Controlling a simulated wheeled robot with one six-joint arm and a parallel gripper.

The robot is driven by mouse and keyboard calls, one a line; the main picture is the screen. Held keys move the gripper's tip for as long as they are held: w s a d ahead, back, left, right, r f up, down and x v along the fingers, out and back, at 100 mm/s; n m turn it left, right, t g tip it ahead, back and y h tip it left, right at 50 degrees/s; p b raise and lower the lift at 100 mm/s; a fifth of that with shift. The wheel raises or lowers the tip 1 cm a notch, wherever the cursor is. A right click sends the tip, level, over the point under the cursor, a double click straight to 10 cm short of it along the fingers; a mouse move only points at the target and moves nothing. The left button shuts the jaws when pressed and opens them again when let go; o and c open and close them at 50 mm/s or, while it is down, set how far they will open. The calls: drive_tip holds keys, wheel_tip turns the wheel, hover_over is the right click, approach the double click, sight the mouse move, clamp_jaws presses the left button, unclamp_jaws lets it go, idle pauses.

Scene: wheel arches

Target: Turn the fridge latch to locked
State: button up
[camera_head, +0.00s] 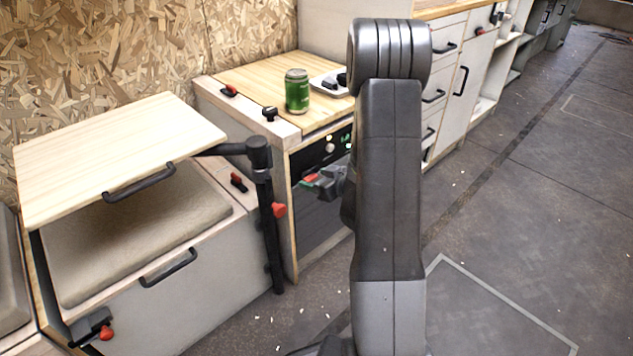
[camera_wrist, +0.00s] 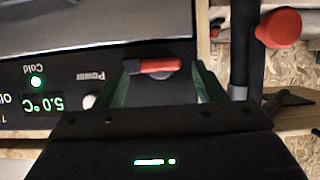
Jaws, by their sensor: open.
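The fridge (camera_head: 316,228) is a dark front under the wooden counter, with a control strip above its door. In the wrist view, which is turned over, that strip (camera_wrist: 60,100) has a green "5.0 °C" display, a "Cold" light and a "Power" knob. The fridge latch (camera_wrist: 155,66) has a red handle on a black base, lying level across that picture. My gripper (camera_wrist: 165,78) is open, its green-edged fingers on either side of the latch; contact cannot be told. In the head view my gripper (camera_head: 324,181) is at the fridge front, partly hidden by my arm.
A green can (camera_head: 297,91) and a white tray (camera_head: 330,84) stand on the counter. A wooden swing table (camera_head: 120,150) on a black post (camera_head: 268,225) with a red knob (camera_head: 279,210) stands left of the fridge. Open floor lies to the right.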

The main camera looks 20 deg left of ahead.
drive_tip(key=shift+a, duration=0.15)
drive_tip(key=shift+c, duration=0.4)
drive_tip(key=c, duration=0.9)
